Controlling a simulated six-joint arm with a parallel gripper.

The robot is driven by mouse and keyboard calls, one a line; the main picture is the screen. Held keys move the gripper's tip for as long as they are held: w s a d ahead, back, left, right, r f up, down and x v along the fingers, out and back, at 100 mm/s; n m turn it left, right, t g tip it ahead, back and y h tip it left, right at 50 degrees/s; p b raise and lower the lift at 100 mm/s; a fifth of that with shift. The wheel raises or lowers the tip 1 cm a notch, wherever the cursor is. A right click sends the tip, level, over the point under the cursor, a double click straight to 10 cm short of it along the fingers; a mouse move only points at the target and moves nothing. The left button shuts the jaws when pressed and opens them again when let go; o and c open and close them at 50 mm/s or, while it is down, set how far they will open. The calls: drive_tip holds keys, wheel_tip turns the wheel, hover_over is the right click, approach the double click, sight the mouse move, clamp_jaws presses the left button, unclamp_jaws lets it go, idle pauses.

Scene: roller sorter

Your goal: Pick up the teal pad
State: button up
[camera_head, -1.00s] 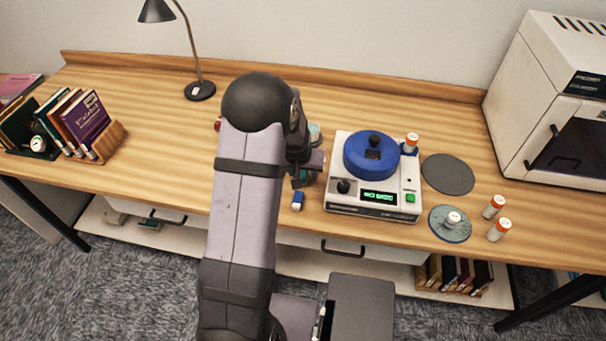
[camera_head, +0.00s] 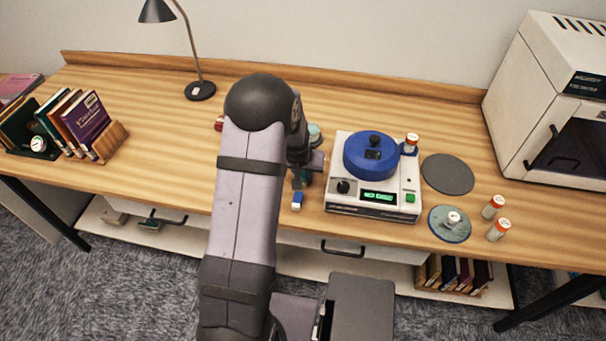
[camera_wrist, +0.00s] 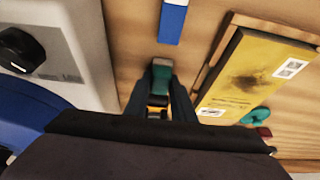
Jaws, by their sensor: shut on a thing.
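The teal pad (camera_wrist: 162,71) is a small block with a teal face and a grey end, seen between my fingertips in the wrist view. My gripper (camera_wrist: 160,88) is shut on it, with one dark finger on each side. In the head view my gripper (camera_head: 302,178) is over the front of the desk, left of the white machine, and only a bit of teal shows there. The pad's lower part is hidden by the fingers, and I cannot tell whether it touches the desk.
A blue-and-white stick (camera_head: 297,200) lies near the desk's front edge, close to my gripper. The white machine (camera_head: 345,203) with a blue rotor (camera_head: 370,158) stands to the right. A yellow packet (camera_wrist: 255,75) and a round teal item (camera_wrist: 256,115) show in the wrist view.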

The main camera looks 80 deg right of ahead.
sight(303, 172)
wheel_tip(303, 172, up, 9)
drive_tip(key=shift+f+b, duration=0.1)
drive_tip(key=shift+b, duration=1.15)
drive_tip(key=shift+r, duration=0.55)
